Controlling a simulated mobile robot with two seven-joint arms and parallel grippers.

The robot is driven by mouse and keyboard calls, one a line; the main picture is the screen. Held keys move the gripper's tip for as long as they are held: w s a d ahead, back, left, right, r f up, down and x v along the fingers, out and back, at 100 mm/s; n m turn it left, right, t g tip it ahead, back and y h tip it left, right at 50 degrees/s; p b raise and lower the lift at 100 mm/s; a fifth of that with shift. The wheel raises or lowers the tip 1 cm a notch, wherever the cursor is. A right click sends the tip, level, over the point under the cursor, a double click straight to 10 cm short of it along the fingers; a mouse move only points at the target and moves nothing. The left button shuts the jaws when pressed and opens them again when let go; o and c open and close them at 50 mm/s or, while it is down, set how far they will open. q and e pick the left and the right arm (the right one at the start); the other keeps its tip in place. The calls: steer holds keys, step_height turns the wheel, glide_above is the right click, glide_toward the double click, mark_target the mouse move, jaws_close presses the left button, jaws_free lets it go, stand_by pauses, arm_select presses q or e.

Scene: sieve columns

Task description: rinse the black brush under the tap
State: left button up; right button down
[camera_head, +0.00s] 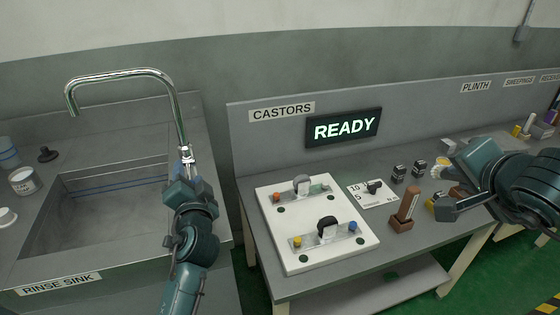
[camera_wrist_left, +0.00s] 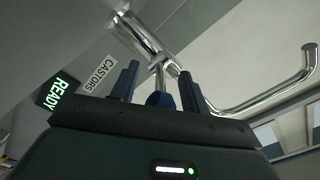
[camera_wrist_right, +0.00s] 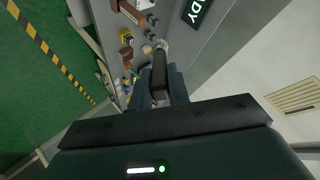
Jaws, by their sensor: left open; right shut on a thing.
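My left gripper (camera_head: 187,178) is at the tap's base. In the left wrist view its open fingers (camera_wrist_left: 158,88) stand on either side of the tap's blue-tipped lever (camera_wrist_left: 160,99); contact is unclear. My right gripper (camera_wrist_right: 160,82) is shut on a dark, elongated thing, apparently the black brush (camera_wrist_right: 159,72). In the head view my right gripper (camera_head: 446,205) is above the right part of the bench, far from the sink. The brush's bristles cannot be made out.
The bench between the arms holds a white castor board (camera_head: 268,220), a dial card (camera_head: 362,196), a brown-handled tool in a block (camera_head: 404,212) and small dark blocks (camera_head: 399,174). A lit READY sign (camera_head: 343,127) is on the back panel. Jars (camera_head: 24,181) stand left of the sink.

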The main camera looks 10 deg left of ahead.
arm_select(q)
steer(key=shift+w, duration=0.1)
jaws_close()
stand_by(0.5)
steer(key=shift+r, duration=0.1)
